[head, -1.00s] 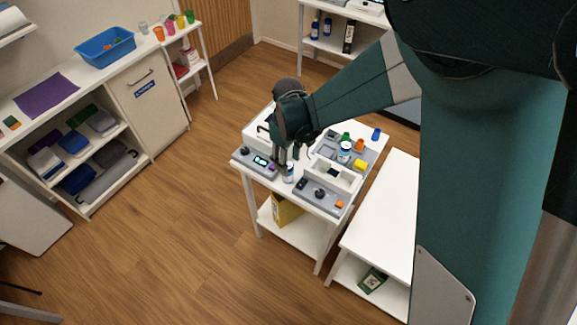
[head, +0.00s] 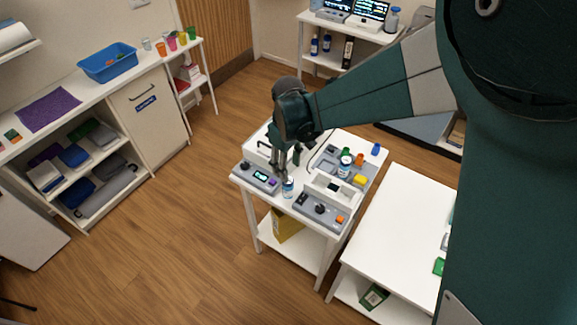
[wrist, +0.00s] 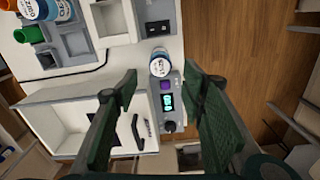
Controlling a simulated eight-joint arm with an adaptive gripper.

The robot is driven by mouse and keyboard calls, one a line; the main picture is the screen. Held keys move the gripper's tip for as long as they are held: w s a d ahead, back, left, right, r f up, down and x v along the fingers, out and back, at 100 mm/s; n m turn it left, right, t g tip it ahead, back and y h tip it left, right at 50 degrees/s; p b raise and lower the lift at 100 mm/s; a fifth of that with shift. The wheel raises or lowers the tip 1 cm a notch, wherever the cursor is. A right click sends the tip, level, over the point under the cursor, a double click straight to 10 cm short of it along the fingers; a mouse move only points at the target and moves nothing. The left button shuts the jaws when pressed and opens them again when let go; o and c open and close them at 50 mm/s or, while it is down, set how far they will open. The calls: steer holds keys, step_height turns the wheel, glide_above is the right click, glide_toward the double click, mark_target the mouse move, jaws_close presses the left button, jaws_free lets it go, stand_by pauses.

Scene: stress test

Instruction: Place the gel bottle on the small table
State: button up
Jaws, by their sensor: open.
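My gripper (head: 285,172) is open and empty above the front part of a white equipment table (head: 262,207). A small white bottle with a blue label (head: 288,188) stands upright just beyond the fingers. In the wrist view this bottle (wrist: 160,62) shows between the open fingertips (wrist: 161,78), apart from both. A second similar bottle (head: 345,166) stands in a grey tray farther right, and shows at the wrist view's top left (wrist: 58,10). I cannot tell which is the gel bottle. A low white table (head: 390,225) stands to the right, its top mostly clear.
Around the near bottle are a grey display unit (head: 257,177), a control box (head: 320,211) and a white open box (head: 335,188). A green item (head: 438,266) lies at the low table's right edge. Wooden floor is free at left.

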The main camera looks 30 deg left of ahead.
stand_by(0.6)
steer(key=w+d+r+m+t, duration=0.1)
steer(key=w+d+r+m, duration=0.1)
steer(key=d+r, duration=0.6)
steer(key=w+d+r+m+t+y, duration=0.1)
steer(key=w+d+r+m, duration=0.15)
steer(key=d, duration=0.85)
steer(key=w+d+r+m+t, duration=0.1)
steer(key=d+r+m, duration=0.2)
steer(key=d+r, duration=0.55)
steer(key=s+d+m+t, duration=0.1)
steer(key=s+d+m, duration=0.2)
steer(key=d, duration=0.7)
steer(key=s+d+r+m+t, duration=0.1)
steer(key=s+d, duration=0.4)
steer(key=d, duration=0.5)
steer(key=s+d+r+m+t+h, duration=0.1)
steer(key=s+d+m, duration=0.3)
steer(key=d, duration=0.6)
steer(key=shift+s+d+r+m+t, duration=0.15)
steer(key=shift+s+r+m+t, duration=0.15)
steer(key=shift+t, duration=0.3)
